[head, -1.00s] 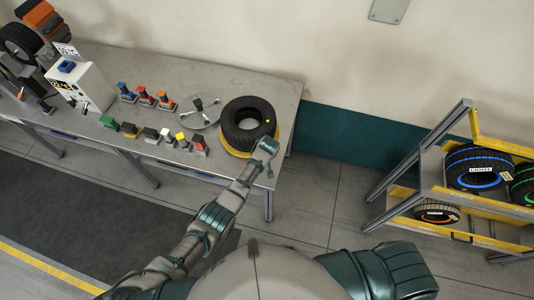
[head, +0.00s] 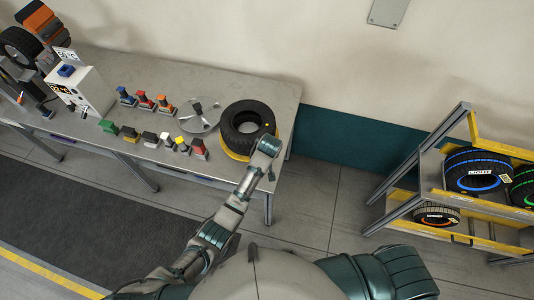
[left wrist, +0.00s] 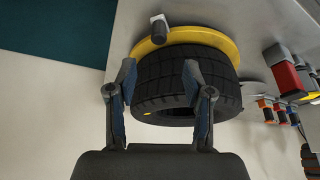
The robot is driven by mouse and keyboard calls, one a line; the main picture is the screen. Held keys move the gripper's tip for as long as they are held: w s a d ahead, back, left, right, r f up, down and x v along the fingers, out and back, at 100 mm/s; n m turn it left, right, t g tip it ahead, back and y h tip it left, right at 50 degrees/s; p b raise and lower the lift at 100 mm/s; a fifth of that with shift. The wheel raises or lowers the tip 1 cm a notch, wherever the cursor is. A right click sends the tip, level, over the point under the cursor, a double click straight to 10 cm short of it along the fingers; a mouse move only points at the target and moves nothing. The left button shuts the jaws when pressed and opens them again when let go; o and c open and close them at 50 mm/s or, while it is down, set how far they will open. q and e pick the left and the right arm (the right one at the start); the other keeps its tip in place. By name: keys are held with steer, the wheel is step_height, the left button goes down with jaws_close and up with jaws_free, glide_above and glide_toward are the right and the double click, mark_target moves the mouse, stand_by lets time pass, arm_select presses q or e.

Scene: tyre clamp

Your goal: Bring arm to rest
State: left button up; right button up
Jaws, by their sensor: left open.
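A black tyre (head: 240,118) lies flat on a round yellow base (head: 228,152) at the right end of the grey workbench. My left arm reaches up from the lower left in the head view, and my left gripper (head: 267,147) is at the near right side of the tyre. In the left wrist view my left gripper (left wrist: 160,76) has its two fingers apart with nothing held. The tyre (left wrist: 180,75) shows behind and between the fingers there. I cannot tell whether a finger touches it. My right gripper is not in view.
The workbench (head: 245,80) also holds a round grey plate (head: 200,117), several coloured blocks and clamps, and a white box (head: 80,88) at the left. A rack (head: 440,170) with more tyres stands at the right. Open floor (head: 320,200) lies between bench and rack.

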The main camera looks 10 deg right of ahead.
arm_select(q)
steer(key=shift+v, duration=1.05)
